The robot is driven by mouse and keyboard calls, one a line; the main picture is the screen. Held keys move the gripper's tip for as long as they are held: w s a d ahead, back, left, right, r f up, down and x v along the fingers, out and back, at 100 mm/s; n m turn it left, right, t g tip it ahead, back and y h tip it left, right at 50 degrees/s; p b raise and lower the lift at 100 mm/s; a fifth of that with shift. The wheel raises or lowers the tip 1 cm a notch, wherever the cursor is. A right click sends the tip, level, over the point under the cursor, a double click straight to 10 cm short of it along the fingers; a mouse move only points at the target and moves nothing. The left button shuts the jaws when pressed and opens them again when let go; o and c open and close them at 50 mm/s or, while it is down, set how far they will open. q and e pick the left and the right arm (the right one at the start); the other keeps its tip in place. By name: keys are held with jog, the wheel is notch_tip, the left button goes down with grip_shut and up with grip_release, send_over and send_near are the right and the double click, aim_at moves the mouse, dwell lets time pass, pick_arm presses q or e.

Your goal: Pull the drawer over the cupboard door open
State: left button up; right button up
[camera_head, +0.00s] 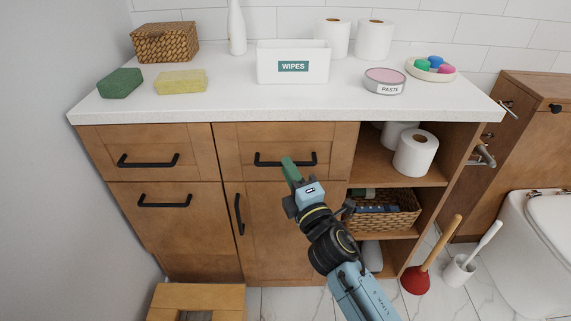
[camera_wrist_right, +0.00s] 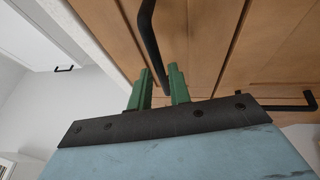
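The drawer (camera_head: 235,135) over the cupboard door (camera_head: 285,245) is wooden and sits flush in the cabinet front. Its black bar handle (camera_head: 265,161) is horizontal. The door below has an upright black handle (camera_head: 239,214). My right gripper (camera_head: 288,163) with green fingers is at the middle of the drawer handle and hides part of it. In the right wrist view, the fingers (camera_wrist_right: 160,70) stand apart, with the black handle (camera_wrist_right: 149,35) running between them. A small gap shows beside the bar, so a firm grip is not visible. My left gripper is not in view.
Two more drawers with black handles (camera_head: 148,161) are on the left. Open shelves with a toilet roll (camera_head: 415,152) and a basket (camera_head: 400,217) are right of my arm. A wooden stool (camera_head: 170,298) stands at lower left. The countertop (camera_head: 220,98) holds several items.

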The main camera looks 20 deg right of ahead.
jog(key=shift+x, duration=1.25)
jog(key=shift+c, duration=0.2)
grip_shut()
